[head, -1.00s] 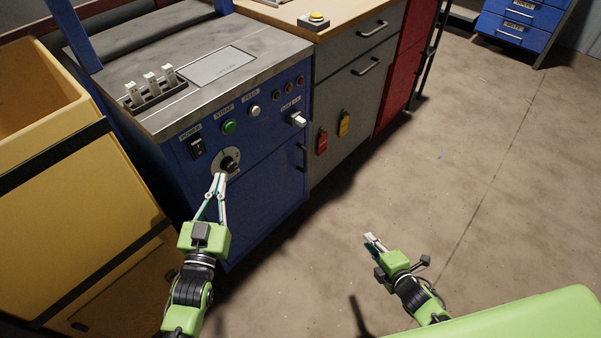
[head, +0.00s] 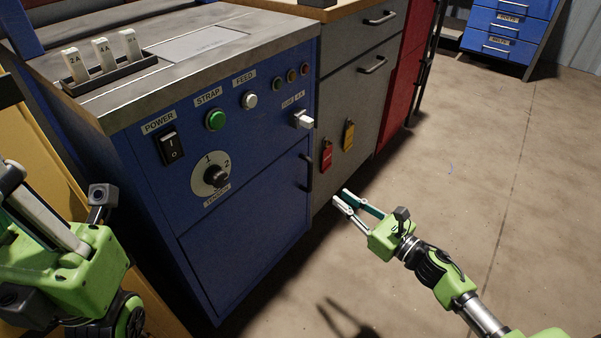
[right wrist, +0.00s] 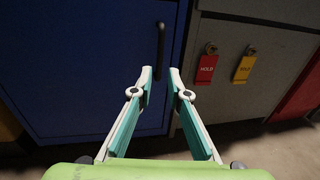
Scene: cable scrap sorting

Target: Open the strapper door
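The strapper door (head: 245,225) is the blue lower front panel of the strapper (head: 140,165), and it looks shut. Its black vertical handle (head: 309,172) is at the door's right edge. In the right wrist view the handle (right wrist: 160,50) stands ahead of the fingertips, roughly in line with the gap between them. My right gripper (head: 341,199) is open and empty, right of the handle in the head view and apart from it. It also shows in the right wrist view (right wrist: 160,73). My left gripper (head: 25,205) is at the left edge, away from the tension knob (head: 214,174); its fingertips are unclear.
A grey cabinet (head: 350,110) with red (head: 327,156) and yellow (head: 348,135) tags adjoins the strapper on the right. A white fuse piece (head: 302,119) sticks out above the handle. A yellow bin (head: 60,180) is at left. The floor (head: 450,180) at right is clear.

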